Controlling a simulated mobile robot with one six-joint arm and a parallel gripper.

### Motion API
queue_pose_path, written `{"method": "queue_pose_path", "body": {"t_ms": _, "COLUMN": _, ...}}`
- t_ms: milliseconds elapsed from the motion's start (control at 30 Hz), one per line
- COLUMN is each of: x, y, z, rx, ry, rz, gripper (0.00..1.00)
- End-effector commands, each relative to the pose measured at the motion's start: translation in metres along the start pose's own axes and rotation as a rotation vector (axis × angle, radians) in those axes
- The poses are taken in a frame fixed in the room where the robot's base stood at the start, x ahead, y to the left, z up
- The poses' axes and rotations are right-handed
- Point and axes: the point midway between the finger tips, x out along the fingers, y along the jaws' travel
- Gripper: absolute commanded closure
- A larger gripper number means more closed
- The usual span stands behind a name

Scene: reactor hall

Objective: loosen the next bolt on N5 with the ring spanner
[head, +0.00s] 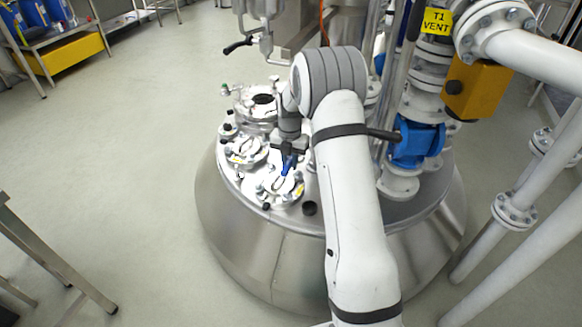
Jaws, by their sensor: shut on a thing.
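My arm reaches over the top of a steel vessel (258,235), with my gripper (289,152) pointing down above the nearest small flanged nozzle (282,189). My gripper is shut on a blue tool (288,164), seemingly the ring spanner, which reaches down towards this nozzle. Its ring end is too small to make out, so I cannot tell whether it sits on a bolt. A second flanged nozzle (246,151) lies behind and to the left. Bolts show around both flanges. No N5 label is readable.
Pipes and a blue valve (416,143) with a yellow box (478,90) crowd the right. A steel table (50,255) stands at the left edge. The floor left of the vessel is clear.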

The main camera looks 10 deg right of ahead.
Motion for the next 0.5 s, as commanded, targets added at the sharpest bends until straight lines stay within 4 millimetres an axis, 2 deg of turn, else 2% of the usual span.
{"method": "queue_pose_path", "body": {"t_ms": 33, "x": -0.002, "y": 0.014, "z": 0.009, "rx": 0.065, "ry": -0.003, "rz": 0.003, "gripper": 1.00}}
{"method": "queue_pose_path", "body": {"t_ms": 200, "x": -0.004, "y": 0.059, "z": 0.037, "rx": 0.346, "ry": -0.010, "rz": 0.013, "gripper": 1.00}}
{"method": "queue_pose_path", "body": {"t_ms": 500, "x": -0.003, "y": 0.135, "z": 0.066, "rx": 0.847, "ry": -0.009, "rz": 0.032, "gripper": 1.00}}
